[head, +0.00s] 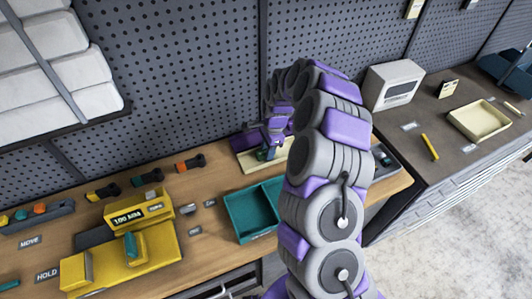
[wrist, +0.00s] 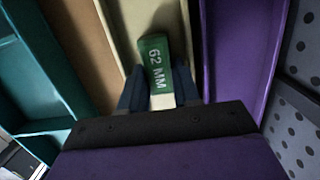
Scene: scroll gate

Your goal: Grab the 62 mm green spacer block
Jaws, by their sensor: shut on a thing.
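The green spacer block (wrist: 155,62) is marked "62 MM" and shows in the wrist view between the two dark fingers of my gripper (wrist: 158,88). My gripper is shut on it, one finger on each side. The block is over or in a cream tray (wrist: 122,32); I cannot tell whether it touches the tray's floor. In the head view, my gripper (head: 268,152) is at the cream tray (head: 247,161) at the back of the wooden bench, and the block is mostly hidden there.
A teal two-part bin (head: 240,228) stands just in front of the cream tray. A yellow fixture (head: 140,255) and several dark-handled tools are at the left. The pegboard wall (head: 200,80) rises close behind. A grey counter (head: 450,130) is at the right.

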